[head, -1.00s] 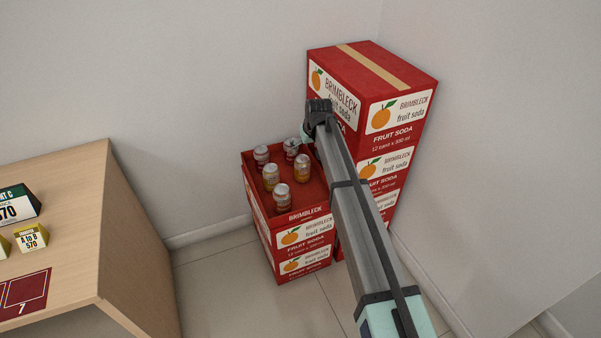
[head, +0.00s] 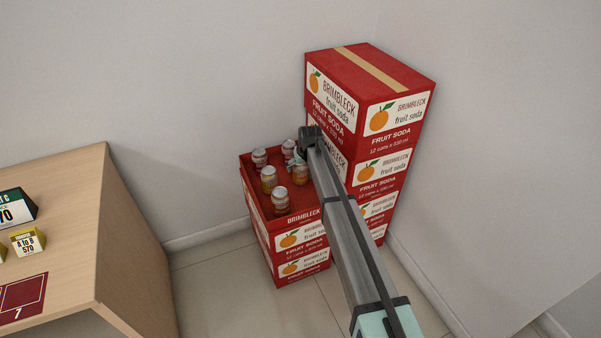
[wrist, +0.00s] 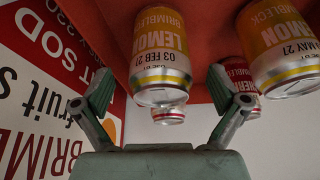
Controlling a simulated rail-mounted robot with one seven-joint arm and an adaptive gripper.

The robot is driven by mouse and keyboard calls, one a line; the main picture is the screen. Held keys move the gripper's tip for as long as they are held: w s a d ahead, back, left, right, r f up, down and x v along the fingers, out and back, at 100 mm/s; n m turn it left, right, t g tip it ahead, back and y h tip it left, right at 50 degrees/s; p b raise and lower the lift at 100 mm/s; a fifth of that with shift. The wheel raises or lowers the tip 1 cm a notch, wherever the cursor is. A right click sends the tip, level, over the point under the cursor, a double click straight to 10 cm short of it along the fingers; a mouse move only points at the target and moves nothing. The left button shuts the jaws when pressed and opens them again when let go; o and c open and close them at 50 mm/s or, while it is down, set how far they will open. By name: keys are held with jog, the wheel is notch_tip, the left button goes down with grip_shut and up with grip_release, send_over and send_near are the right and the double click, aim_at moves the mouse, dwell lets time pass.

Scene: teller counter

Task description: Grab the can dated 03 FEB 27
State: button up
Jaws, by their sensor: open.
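The yellow lemon can (wrist: 160,50) hangs upside down in the wrist view. Its date reads 03 FEB, with a year that looks like 27. It lies ahead of my gripper (wrist: 160,92), between the lines of its two spread fingers. The fingers are open and nothing is held. In the head view my gripper (head: 297,160) is over the right side of the open red case, at a yellow can (head: 300,176) that it partly hides. This appears to be the same can.
A second lemon can (wrist: 285,45), dated MAY, and a red can (wrist: 240,80) are near the right finger. Other cans (head: 268,179) stand in the open case (head: 305,217). A taller stack of red cartons (head: 372,75) rises close behind my arm. A wooden counter (head: 75,220) is at left.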

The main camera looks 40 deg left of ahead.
jog(key=x, duration=0.4)
jog(key=shift+d+f, duration=0.1)
jog(key=shift+f, duration=0.05)
jog(key=c, duration=1.6)
